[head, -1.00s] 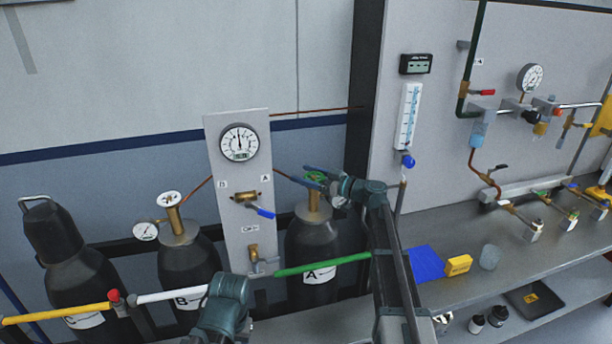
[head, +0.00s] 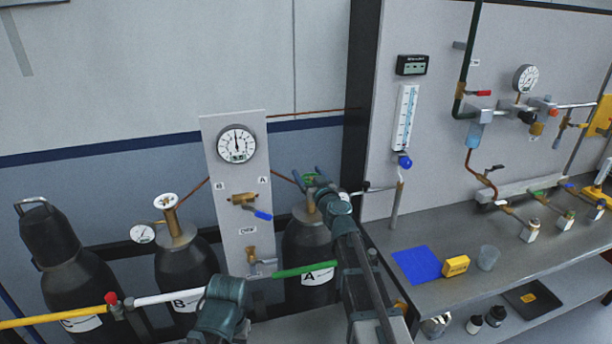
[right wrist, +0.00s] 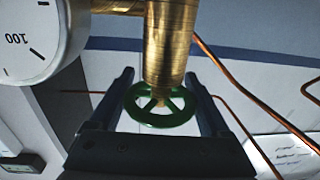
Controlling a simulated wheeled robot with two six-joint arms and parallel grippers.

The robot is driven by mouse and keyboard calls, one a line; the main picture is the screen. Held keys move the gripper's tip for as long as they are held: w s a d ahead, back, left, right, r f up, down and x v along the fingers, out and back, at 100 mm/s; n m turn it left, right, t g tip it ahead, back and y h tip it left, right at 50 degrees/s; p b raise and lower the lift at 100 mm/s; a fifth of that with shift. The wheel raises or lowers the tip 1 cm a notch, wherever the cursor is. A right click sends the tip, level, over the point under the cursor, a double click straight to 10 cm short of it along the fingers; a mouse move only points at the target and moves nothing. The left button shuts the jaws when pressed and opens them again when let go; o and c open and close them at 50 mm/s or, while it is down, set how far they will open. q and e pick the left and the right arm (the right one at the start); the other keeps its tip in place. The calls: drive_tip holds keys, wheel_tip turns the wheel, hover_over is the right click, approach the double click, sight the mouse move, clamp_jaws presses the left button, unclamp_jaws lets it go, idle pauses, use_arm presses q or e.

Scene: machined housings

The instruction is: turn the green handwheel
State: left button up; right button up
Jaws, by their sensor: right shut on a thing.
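The green handwheel (head: 316,180) sits on top of the brass valve of the black cylinder labelled A (head: 306,245). My right gripper (head: 308,172) reaches it from the front right, one finger on each side. In the right wrist view the green wheel (right wrist: 160,118) with its spokes lies between the two dark fingers (right wrist: 158,85), below the brass valve body (right wrist: 168,45). The gripper is shut on the wheel's rim. The fingers hide part of the wheel in the head view.
A panel with a gauge (head: 236,144) and a blue-handled valve (head: 246,203) stands left of cylinder A. Cylinder B (head: 182,262) has a white handwheel (head: 165,201). A bench (head: 400,230) with a blue mat (head: 416,264) and yellow block (head: 455,265) is at right.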

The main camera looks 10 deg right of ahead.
drive_tip(key=m+h, duration=0.1)
drive_tip(key=h, duration=0.1)
drive_tip(key=m+h, duration=0.1)
drive_tip(key=h, duration=0.1)
drive_tip(key=m+h, duration=0.2)
drive_tip(key=shift+d+g, duration=0.3)
drive_tip(key=shift+d, duration=0.1)
drive_tip(key=shift+s+d+m+g+h, duration=0.15)
drive_tip(key=shift+m+g+h, duration=0.3)
drive_tip(key=shift+m+h, duration=0.55)
drive_tip(key=shift+d+m+g+h, duration=0.25)
drive_tip(key=shift+m+g+h, duration=0.3)
drive_tip(key=shift+h, duration=0.85)
drive_tip(key=shift+s+d+m+h, duration=0.1)
drive_tip(key=shift+m+h, duration=0.25)
drive_tip(key=shift+h, duration=0.05)
drive_tip(key=o, duration=1.2)
drive_tip(key=v, duration=0.7)
drive_tip(key=shift+s, duration=0.2)
drive_tip(key=shift+r, duration=0.1)
